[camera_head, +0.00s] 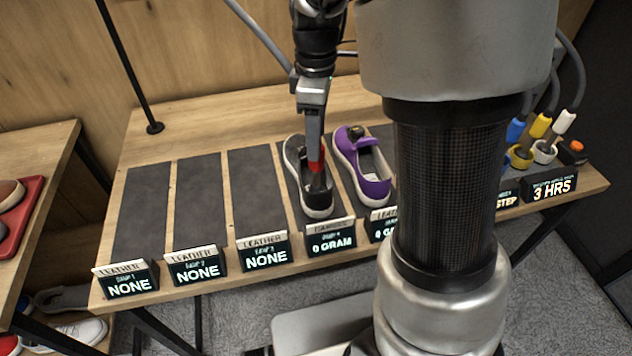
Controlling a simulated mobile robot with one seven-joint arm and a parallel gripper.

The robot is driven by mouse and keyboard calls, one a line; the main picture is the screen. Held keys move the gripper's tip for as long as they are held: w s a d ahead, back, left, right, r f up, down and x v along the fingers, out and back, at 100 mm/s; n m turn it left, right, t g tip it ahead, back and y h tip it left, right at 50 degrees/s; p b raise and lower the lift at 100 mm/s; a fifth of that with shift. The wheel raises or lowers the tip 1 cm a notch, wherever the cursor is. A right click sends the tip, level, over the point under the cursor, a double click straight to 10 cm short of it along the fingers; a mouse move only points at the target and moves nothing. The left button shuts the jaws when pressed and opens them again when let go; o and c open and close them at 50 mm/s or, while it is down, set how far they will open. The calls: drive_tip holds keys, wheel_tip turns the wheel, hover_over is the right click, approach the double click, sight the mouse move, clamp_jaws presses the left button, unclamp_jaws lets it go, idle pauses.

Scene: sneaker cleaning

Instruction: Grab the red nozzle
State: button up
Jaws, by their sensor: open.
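My gripper (316,172) points down over the black and white sneaker (318,204) on the table. Its jaws are open. A small red part (316,160) shows at the gripper's tip; I cannot tell whether it is a nozzle or part of the gripper. A blue nozzle (515,130), a yellow nozzle (540,124) and a white nozzle (563,122) stand at the table's right end with grey hoses. No other red nozzle shows there; my arm hides the table just left of the blue one.
A purple sneaker (366,170) stands right of the black one. Three dark mats, such as the leftmost mat (141,215), are empty. Display signs (195,267) line the wooden table's front edge. A black pole (130,70) rises at the back left. A red tray (20,220) is at far left.

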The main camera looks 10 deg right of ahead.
sight(316, 169)
wheel_tip(316, 169, down, 4)
drive_tip(key=shift+w+f, duration=0.1)
drive_tip(key=shift+f, duration=0.05)
clamp_jaws()
